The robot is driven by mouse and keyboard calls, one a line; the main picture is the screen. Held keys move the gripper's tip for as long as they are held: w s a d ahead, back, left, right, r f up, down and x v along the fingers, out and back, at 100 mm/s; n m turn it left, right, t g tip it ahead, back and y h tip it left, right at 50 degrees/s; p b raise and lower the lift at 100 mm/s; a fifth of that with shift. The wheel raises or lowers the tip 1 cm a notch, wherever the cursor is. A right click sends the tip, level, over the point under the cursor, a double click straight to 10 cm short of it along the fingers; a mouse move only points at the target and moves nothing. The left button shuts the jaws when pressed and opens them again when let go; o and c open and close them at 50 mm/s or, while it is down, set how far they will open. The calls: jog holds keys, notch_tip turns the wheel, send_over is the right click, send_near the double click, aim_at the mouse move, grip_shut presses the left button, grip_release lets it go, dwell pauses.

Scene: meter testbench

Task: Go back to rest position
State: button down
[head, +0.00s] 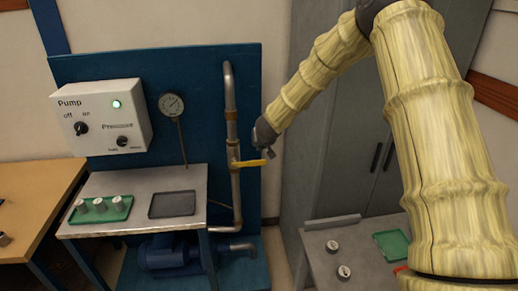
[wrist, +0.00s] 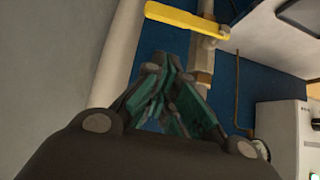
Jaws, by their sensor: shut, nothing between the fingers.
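My gripper (head: 269,153) is at the end of my arm, beside the yellow valve handle (head: 248,163) on the vertical pipe. In the wrist view my gripper (wrist: 155,70) has its fingers together with nothing between them. The yellow handle (wrist: 188,20) lies beyond the fingertips there, and a gap shows between them. In the head view the handle lies roughly level, pointing right from the pipe (head: 235,190). I cannot tell from the head view whether the gripper touches it.
A blue panel (head: 200,75) carries a pump control box (head: 103,115) and a gauge (head: 171,104). A metal table (head: 140,180) holds a green tray (head: 122,207) and a dark tray (head: 172,204). A grey cabinet (head: 325,155) stands behind my arm. A grey table (head: 330,275) is at lower right.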

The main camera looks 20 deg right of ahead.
jog(key=shift+d+b+v, duration=0.3)
jog(key=shift+b+v, duration=0.25)
jog(key=shift+v, duration=1.45)
jog(key=s+a+f+n+g+b, duration=0.1)
jog(key=s+a+f+g+b, duration=0.15)
jog(key=s+f, duration=1.2)
jog(key=s+a+f+n+g+b, duration=0.15)
jog(key=s+a+f, duration=0.25)
jog(key=s+f, duration=1.1)
jog(key=s+a+f+g, duration=0.1)
jog(key=s+f, duration=0.4)
jog(key=s, duration=0.5)
jog(key=s+a+f+g+y+b, duration=0.1)
jog(key=s+f, duration=0.4)
jog(key=s, duration=0.5)
jog(key=s+a+f+g, duration=0.2)
jog(key=s+a+f, duration=0.1)
jog(key=s, duration=0.6)
jog(key=shift+s+f+g+y+b, duration=0.35)
jog(key=shift+s+f+g+y, duration=0.05)
jog(key=shift+f, duration=0.5)
jog(key=c, duration=2.2)
grip_release()
jog(key=shift+a, duration=0.1)
